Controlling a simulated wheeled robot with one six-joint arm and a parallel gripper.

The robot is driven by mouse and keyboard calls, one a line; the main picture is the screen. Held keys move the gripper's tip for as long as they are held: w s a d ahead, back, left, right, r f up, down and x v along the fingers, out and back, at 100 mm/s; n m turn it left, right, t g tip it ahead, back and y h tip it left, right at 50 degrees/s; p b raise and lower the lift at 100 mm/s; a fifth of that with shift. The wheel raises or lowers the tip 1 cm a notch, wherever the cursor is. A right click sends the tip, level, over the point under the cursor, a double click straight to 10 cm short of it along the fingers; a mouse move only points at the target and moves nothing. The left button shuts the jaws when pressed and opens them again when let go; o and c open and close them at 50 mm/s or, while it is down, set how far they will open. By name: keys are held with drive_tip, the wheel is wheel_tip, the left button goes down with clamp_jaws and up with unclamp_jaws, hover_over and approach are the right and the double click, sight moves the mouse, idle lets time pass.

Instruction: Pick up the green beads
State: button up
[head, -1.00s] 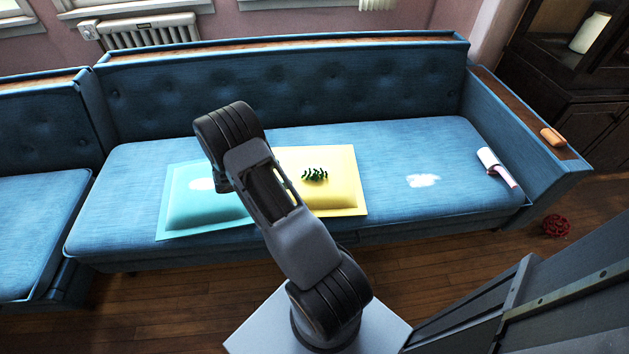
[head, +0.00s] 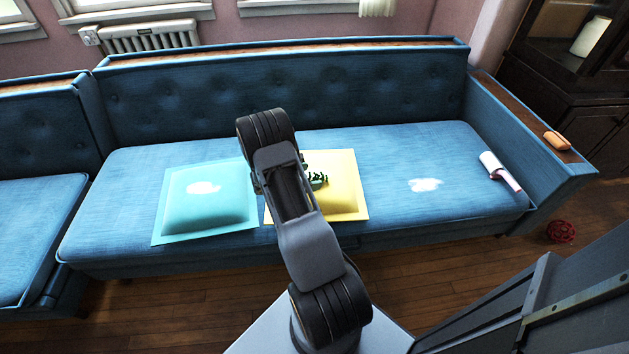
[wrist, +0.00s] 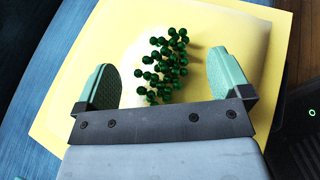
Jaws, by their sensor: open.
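The green beads (wrist: 163,68) lie in a small heap on the yellow cushion (wrist: 115,32), which rests on the blue sofa seat. In the head view the beads (head: 317,180) show just right of my arm, which hides part of the yellow cushion (head: 345,204). In the wrist view my gripper (wrist: 165,80) is open, with one green finger on each side of the beads and a gap on both sides. Nothing is held. I cannot tell how far the fingers are above the cushion.
A turquoise cushion (head: 207,209) lies left of the yellow one. A white rolled item (head: 500,171) lies at the sofa's right end. An orange object (head: 556,141) sits on the armrest. A red ball-like thing (head: 561,231) is on the floor. The seat's right part is mostly clear.

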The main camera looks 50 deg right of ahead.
drive_tip(key=shift+x, duration=0.85)
drive_tip(key=c, duration=1.1)
drive_tip(key=shift+r, duration=0.1)
